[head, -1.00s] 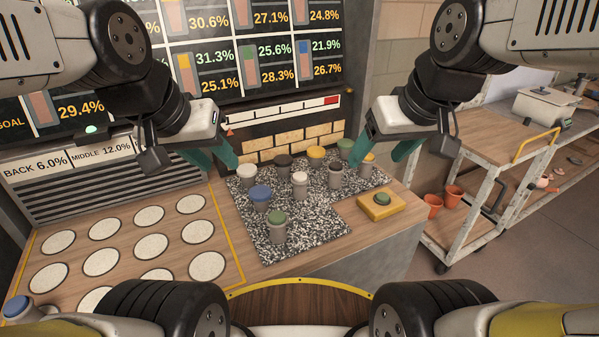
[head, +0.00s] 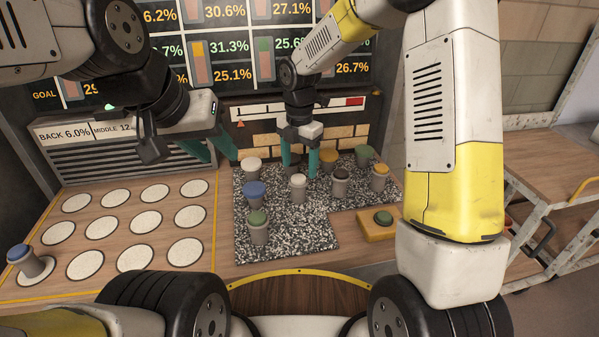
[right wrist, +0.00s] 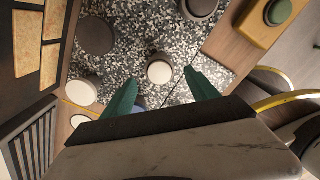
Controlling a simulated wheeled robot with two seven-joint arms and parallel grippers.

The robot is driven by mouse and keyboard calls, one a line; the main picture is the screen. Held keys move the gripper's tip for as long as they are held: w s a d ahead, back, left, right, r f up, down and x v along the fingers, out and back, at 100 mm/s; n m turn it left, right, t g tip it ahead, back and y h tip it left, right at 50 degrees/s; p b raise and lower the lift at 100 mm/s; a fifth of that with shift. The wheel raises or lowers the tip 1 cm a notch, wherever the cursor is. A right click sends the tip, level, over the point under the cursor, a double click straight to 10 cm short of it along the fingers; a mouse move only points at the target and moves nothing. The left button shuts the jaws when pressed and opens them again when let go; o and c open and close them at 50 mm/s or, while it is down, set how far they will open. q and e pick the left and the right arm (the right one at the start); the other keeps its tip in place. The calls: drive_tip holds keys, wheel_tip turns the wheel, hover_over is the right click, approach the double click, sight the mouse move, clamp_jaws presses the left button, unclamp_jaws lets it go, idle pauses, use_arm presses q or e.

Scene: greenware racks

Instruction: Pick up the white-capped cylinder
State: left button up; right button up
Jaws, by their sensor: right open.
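A white-capped cylinder (head: 298,187) stands upright on the speckled mat (head: 290,236). A second white-capped cylinder (head: 251,168) stands further back left. My right gripper (head: 300,171) is open and empty, pointing down just behind and above the nearer white-capped one. In the right wrist view, a white cap (right wrist: 160,70) lies ahead of and between the open fingers (right wrist: 163,82), not touched. Another white cap (right wrist: 82,91) shows left of them. My left gripper (head: 213,150) is open and empty, over the back left of the bench.
Blue- (head: 255,194), green- (head: 258,227), dark- (head: 341,182) and yellow-capped (head: 380,177) cylinders stand close by on the mat. A yellow block with a green button (head: 383,219) is at right. Another blue-capped cylinder (head: 27,261) stands far left, by pale discs (head: 140,222).

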sight(298, 187)
drive_tip(key=shift+w+a+f+n, duration=0.1)
drive_tip(key=shift+a+f+n, duration=0.1)
drive_tip(key=shift+f, duration=0.25)
drive_tip(key=shift+a+f+n, duration=0.1)
drive_tip(key=shift+f+n, duration=0.1)
drive_tip(key=shift+f, duration=0.2)
drive_tip(key=f, duration=0.6)
drive_tip(key=shift+d+f, duration=0.2)
drive_tip(key=shift+f, duration=0.2)
clamp_jaws()
